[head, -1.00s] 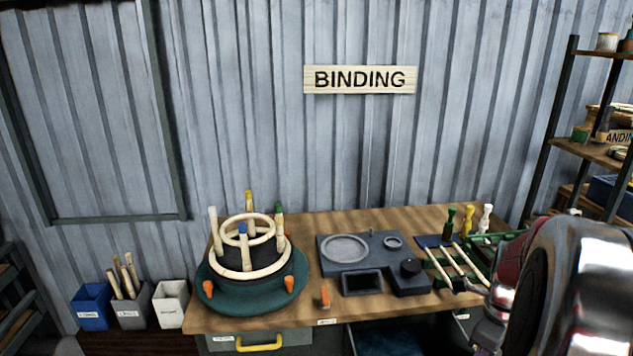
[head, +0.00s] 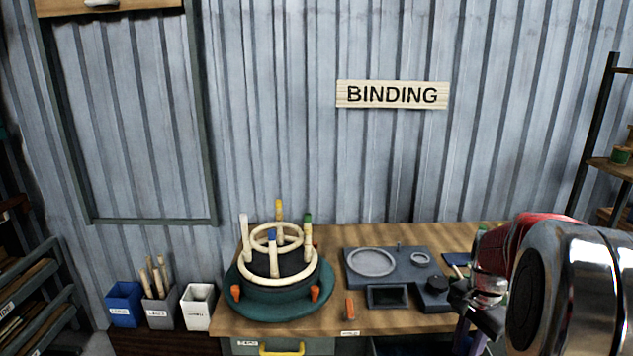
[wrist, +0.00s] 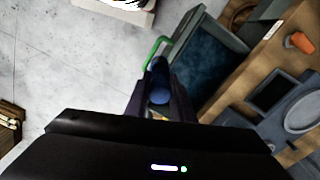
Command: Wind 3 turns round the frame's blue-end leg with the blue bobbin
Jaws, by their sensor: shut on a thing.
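The frame (head: 277,277) stands on a round green turntable (head: 262,309) at the left of the bench in the head view. It has pale rings and several upright legs with coloured ends. Its blue-end leg (head: 273,257) faces me and looks bare. My gripper (wrist: 157,92) is shut on the blue bobbin (wrist: 159,82) in the wrist view. In the head view my gripper (head: 478,306) is at the bench's right front, well right of the frame; the bobbin cannot be made out clearly there.
An open drawer (wrist: 208,62) shows below the bench edge in the wrist view. Blue, grey and white bins (head: 123,305) stand left of the bench. Shelves flank both sides.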

